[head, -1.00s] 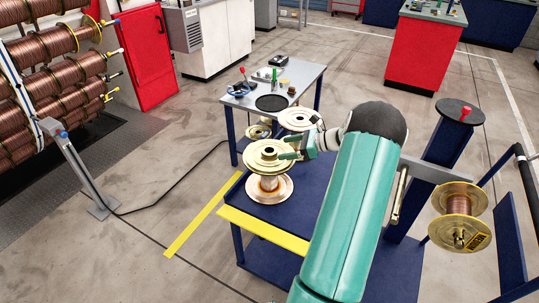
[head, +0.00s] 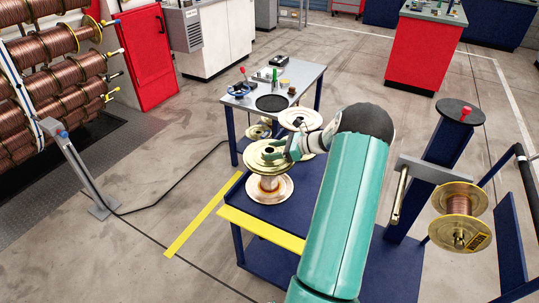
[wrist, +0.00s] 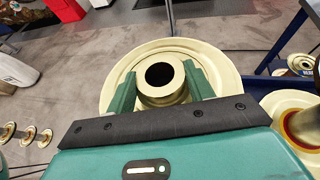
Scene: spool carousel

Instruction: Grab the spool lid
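The spool lid (head: 256,157) is a pale gold disc with a raised round hub and a dark centre hole. In the head view it is at the top of the copper spool (head: 270,187), which stands upright on the blue cart. My gripper (head: 293,147) reaches it from the right. In the wrist view the green fingers (wrist: 160,88) lie on either side of the lid's hub (wrist: 162,98) and appear to press on it. The lid's disc (wrist: 232,75) spreads out beyond them. I cannot tell whether the lid rests on the spool or is slightly raised.
The blue cart (head: 318,195) has a yellow front edge (head: 262,229). Another spool (head: 300,117) is behind the lid. A grey table (head: 300,80) with small items stands farther back. A post with a mounted spool (head: 460,203) is on the right.

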